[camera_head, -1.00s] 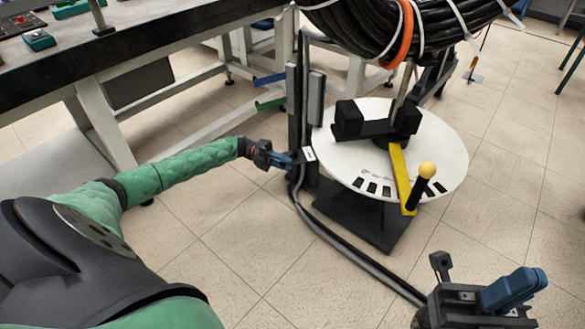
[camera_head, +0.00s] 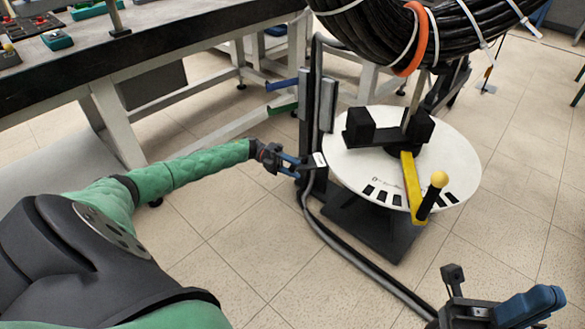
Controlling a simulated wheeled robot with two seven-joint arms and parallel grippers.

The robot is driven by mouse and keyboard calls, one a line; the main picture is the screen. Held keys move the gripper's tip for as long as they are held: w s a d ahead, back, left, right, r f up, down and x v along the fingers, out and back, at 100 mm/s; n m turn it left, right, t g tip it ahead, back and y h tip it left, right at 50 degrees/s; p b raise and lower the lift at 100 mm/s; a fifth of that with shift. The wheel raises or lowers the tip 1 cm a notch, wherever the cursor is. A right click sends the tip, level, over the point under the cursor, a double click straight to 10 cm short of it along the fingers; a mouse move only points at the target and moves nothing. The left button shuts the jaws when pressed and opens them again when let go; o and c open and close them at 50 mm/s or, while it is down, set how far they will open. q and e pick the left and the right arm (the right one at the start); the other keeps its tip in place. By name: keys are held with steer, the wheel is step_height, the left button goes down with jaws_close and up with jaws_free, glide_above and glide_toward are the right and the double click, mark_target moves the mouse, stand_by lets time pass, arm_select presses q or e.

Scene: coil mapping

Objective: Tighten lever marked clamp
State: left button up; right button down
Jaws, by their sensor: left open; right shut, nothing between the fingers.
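A dark upright post (camera_head: 305,120) stands left of the white disc. A blue lever (camera_head: 281,84) and a green lever (camera_head: 283,107) stick out of it to the left. Lower, a small white label (camera_head: 319,159) sits on a dark part at the post; its lettering is too small to read. My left gripper (camera_head: 298,164) is open, its fingertips beside this labelled part. I cannot tell whether they touch it or go around a lever there. My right gripper (camera_head: 470,312) is shut and empty at the bottom right, partly cut off by the frame edge.
A black cable coil (camera_head: 360,35) hangs above. A workbench (camera_head: 150,70) stands at upper left. Cables run along the open tiled floor.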

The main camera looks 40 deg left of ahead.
arm_select(q)
steer(key=shift+a, duration=0.1)
steer(key=a, duration=0.7)
steer(key=shift+s+a, duration=0.15)
steer(key=shift+a, duration=0.2)
